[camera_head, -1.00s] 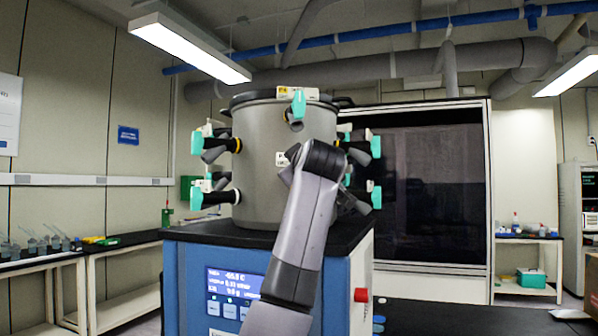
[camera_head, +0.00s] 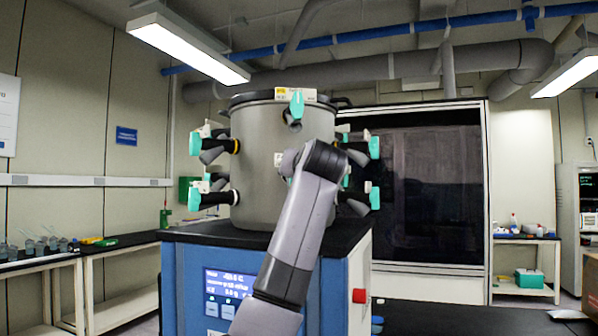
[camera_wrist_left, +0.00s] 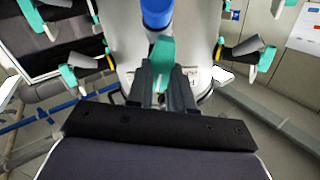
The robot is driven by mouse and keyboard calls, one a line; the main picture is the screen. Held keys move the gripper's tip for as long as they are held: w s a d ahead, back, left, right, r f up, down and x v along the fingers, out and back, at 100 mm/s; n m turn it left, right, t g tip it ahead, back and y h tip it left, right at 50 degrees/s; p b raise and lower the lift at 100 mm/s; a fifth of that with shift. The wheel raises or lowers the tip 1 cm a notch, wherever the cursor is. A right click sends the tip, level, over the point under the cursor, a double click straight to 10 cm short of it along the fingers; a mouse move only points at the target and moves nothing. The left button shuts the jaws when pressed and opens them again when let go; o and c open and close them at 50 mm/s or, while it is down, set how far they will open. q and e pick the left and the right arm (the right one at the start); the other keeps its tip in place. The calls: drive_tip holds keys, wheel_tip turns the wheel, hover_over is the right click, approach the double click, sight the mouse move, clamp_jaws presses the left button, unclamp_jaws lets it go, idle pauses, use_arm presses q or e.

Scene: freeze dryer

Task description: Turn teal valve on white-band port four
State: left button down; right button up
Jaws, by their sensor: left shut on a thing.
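A grey drum chamber (camera_head: 260,200) carries several ports with teal valve handles and small pale labels. In the left wrist view my left gripper (camera_wrist_left: 162,85) is shut on a teal valve (camera_wrist_left: 160,55), which sits between its two dark fingers. In the head view my forearm hides this gripper and the port it holds. Other teal valves show at upper left (camera_head: 196,143), lower left (camera_head: 194,199), top front (camera_head: 297,104), upper right (camera_head: 374,147) and lower right (camera_head: 375,198). My right gripper is not in view.
The drum stands on a blue cabinet with a black top and a lit display (camera_head: 228,285). A red knob (camera_head: 360,296) is on its right side. A large dark-glazed enclosure (camera_head: 435,190) stands behind. Side benches hold small labware at left and a teal box (camera_head: 530,279) at right.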

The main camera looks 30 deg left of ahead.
use_arm(q)
drive_tip(key=shift+w+d+f+m, duration=0.1)
drive_tip(key=shift+f+m, duration=0.05)
drive_tip(key=shift+m, duration=4.35)
drive_tip(key=c, duration=1)
unclamp_jaws()
drive_tip(key=shift+d, duration=0.1)
drive_tip(key=b+v, duration=0.3)
drive_tip(key=v, duration=0.4)
